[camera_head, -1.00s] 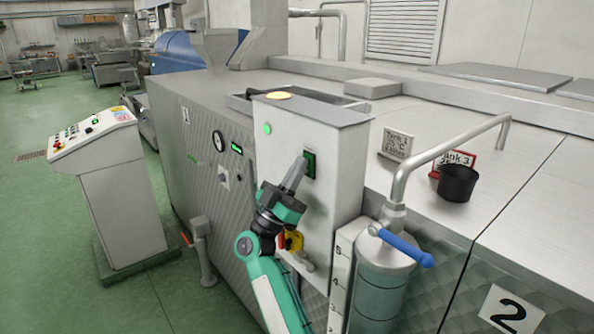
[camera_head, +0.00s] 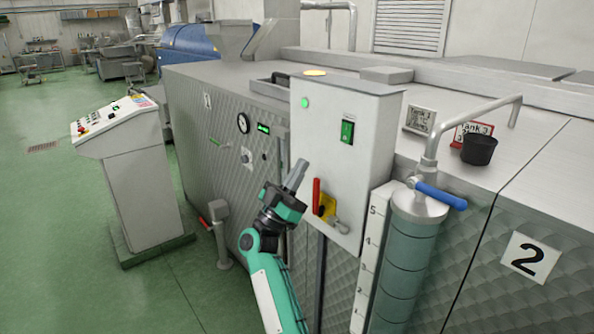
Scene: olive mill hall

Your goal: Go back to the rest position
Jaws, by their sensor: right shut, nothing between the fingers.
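My right gripper (camera_head: 297,174) is at the end of the green and white arm that comes up from the bottom middle. Its fingers are shut and empty. It is in front of the machine's steel side, left of the red lever (camera_head: 316,196) on its yellow plate. It appears apart from the grey control box (camera_head: 367,127), which carries a lit green lamp (camera_head: 305,103) and a green switch (camera_head: 347,131). My left gripper is not in view.
A glass cylinder (camera_head: 405,262) with a blue-handled valve (camera_head: 441,195) stands to the right. A black cup (camera_head: 479,149) and small tank signs stand on the machine top. A control console (camera_head: 133,185) stands at left, with free green floor (camera_head: 55,230) around it.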

